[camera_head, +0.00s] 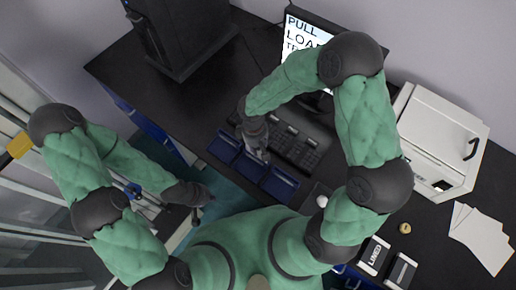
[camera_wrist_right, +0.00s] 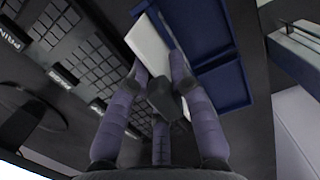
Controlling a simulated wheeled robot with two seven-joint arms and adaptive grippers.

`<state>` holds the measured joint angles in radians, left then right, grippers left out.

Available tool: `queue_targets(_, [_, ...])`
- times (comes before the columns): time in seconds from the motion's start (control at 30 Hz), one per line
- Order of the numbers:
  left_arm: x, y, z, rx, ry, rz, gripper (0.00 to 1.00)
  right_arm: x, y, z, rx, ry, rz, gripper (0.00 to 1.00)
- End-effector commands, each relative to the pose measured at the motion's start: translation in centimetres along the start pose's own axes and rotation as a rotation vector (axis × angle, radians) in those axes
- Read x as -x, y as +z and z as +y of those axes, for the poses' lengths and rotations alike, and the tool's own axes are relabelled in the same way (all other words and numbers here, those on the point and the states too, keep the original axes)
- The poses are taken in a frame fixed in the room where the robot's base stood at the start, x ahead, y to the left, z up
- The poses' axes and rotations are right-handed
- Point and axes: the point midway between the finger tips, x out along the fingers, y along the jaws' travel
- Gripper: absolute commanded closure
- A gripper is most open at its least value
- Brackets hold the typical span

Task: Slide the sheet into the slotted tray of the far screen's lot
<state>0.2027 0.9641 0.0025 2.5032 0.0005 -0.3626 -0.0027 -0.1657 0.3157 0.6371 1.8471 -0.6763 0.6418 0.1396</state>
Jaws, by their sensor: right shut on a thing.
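My right gripper (camera_head: 262,152) reaches down over the row of blue trays on the desk. In the right wrist view the right gripper (camera_wrist_right: 165,85) is shut on a white sheet (camera_wrist_right: 147,42), which sticks out beyond the fingertips beside and partly over a blue tray (camera_wrist_right: 200,22). I cannot tell whether it touches the tray. Three blue trays show in the head view: the left tray (camera_head: 224,147), the middle tray (camera_head: 247,168) and the right tray (camera_head: 280,185). A lit screen (camera_head: 303,37) reads "PULL LOAD". My left gripper (camera_head: 205,198) hangs low at left; its fingers are unclear.
Keyboards (camera_head: 300,140) lie right behind the trays. A white machine (camera_head: 437,140) stands at right, with loose white sheets (camera_head: 478,232) and labelled boxes (camera_head: 375,256) nearby.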

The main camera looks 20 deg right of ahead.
Motion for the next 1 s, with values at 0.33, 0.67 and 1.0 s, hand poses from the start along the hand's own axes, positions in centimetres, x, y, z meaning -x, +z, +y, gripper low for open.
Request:
queue_targets(0.33, [-0.2, 0.0, -0.1, 0.000, 0.000, 0.000, 1.00, -0.2, 0.0, 0.0, 0.000, 0.000, 0.001, 0.56])
queue_targets(0.67, [-0.2, 0.0, -0.1, 0.000, 0.000, 0.000, 1.00, -0.2, 0.0, 0.0, 0.000, 0.000, 0.001, 0.55])
queue_targets(1.0, [0.9, 0.0, 0.3, 0.000, 0.000, 0.000, 1.00, 3.9, -0.1, 0.1, -0.001, 0.003, 0.006, 0.55])
